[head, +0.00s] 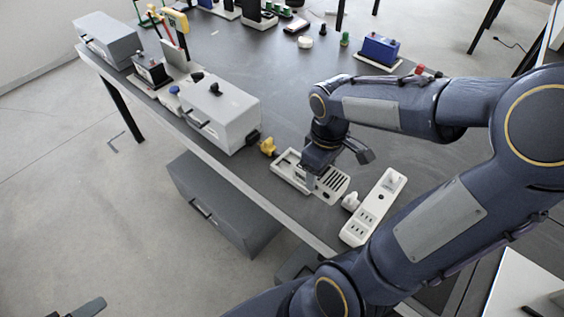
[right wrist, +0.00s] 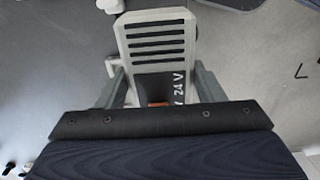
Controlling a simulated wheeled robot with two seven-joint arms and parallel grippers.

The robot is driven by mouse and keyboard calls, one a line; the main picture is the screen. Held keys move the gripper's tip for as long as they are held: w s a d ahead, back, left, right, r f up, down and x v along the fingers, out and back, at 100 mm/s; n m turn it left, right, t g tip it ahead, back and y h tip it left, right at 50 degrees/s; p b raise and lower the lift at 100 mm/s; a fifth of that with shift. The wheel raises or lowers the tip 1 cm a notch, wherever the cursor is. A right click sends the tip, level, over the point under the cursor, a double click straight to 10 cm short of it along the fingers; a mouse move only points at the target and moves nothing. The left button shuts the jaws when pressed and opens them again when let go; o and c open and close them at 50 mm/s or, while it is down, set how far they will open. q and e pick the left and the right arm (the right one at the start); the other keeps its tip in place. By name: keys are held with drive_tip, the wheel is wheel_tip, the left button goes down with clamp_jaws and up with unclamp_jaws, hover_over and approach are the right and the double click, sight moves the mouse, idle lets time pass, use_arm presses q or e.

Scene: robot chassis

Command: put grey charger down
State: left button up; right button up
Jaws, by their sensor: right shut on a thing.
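The grey charger (head: 333,184) is a pale block with dark slots, near the front edge of the dark table in the head view. In the right wrist view the charger (right wrist: 156,42) shows its slots and a dark end marked "24 V". My right gripper (head: 314,172) is shut on the charger, with a finger on each side of it; it also shows in the right wrist view (right wrist: 158,88). I cannot tell whether its underside touches the table. My left gripper (head: 72,309) shows only in part at the bottom left, and its jaw state is unclear.
A pale tray (head: 281,170) lies just left of the charger. A white power strip (head: 358,229) with a plug (head: 350,202) is to the right. A grey toolbox (head: 237,125) and a yellow item (head: 268,147) stand at the left. The table middle is mostly clear.

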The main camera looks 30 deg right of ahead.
drive_tip(key=w+d+f, duration=0.1)
drive_tip(key=w+f, duration=0.2)
drive_tip(key=w, duration=0.1)
drive_tip(key=w+d+f+p, duration=0.1)
drive_tip(key=w+f, duration=0.2)
drive_tip(key=w, duration=0.1)
drive_tip(key=w+d+f, duration=0.2)
drive_tip(key=w+f, duration=0.1)
drive_tip(key=w, duration=0.2)
drive_tip(key=shift+p, duration=0.4)
drive_tip(key=shift+w+f, duration=0.1)
drive_tip(key=shift+f, duration=0.15)
wheel_tip(320, 180, down, 4)
drive_tip(key=shift+w+d+r, duration=0.1)
drive_tip(key=shift+w+r, duration=0.05)
drive_tip(key=shift+r, duration=0.1)
drive_tip(key=shift+f, duration=0.2)
drive_tip(key=o, duration=1.3)
drive_tip(key=shift+r, duration=0.1)
drive_tip(key=shift+c, duration=0.2)
